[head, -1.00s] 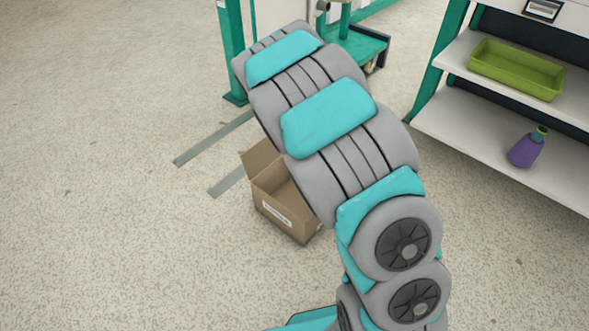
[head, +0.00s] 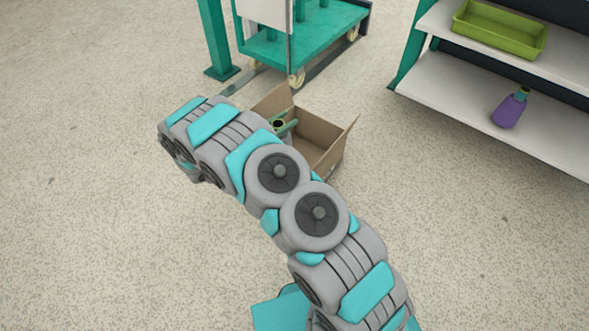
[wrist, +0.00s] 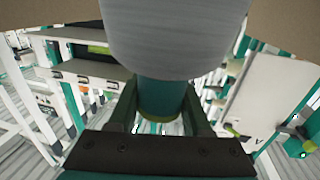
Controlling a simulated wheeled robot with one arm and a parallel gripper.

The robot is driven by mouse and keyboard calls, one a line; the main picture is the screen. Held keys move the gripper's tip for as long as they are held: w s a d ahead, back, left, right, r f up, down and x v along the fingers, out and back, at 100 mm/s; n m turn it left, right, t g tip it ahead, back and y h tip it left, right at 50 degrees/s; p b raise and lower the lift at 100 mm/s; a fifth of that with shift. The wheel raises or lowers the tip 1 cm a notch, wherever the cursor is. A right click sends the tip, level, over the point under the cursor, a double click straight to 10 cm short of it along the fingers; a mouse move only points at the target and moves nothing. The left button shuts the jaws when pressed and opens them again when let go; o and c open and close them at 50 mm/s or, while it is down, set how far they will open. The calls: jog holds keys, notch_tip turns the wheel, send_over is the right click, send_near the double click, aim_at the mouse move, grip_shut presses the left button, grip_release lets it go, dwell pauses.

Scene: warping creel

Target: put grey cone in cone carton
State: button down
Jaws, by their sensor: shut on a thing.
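The grey cone (wrist: 175,35) fills the top middle of the wrist view, its teal tube end (wrist: 163,95) between the fingers of my gripper (wrist: 160,108). My gripper is shut on that tube. In the head view the open brown carton (head: 318,132) stands on the floor behind my arm. The tube's dark-holed end (head: 279,124) and green finger parts show at the carton's left side, within its outline. My arm hides most of the cone and the carton's near left part. I cannot tell whether the cone touches the carton's bottom. Brown cardboard (wrist: 280,22) shows behind the cone in the wrist view.
A teal trolley (head: 315,32) on castors stands behind the carton. A teal post (head: 214,40) is to its left. At right, a white shelf rack (head: 480,103) holds a green tray (head: 500,30) and a purple cone (head: 510,110). Floor at left is clear.

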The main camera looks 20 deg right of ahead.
jog(key=shift+s+f, duration=0.3)
jog(key=shift+f, duration=5.4)
jog(key=shift+c, duration=1.7)
grip_release()
jog(key=shift+r, duration=0.55)
jog(key=v, duration=1.2)
jog(key=shift+r, duration=0.1)
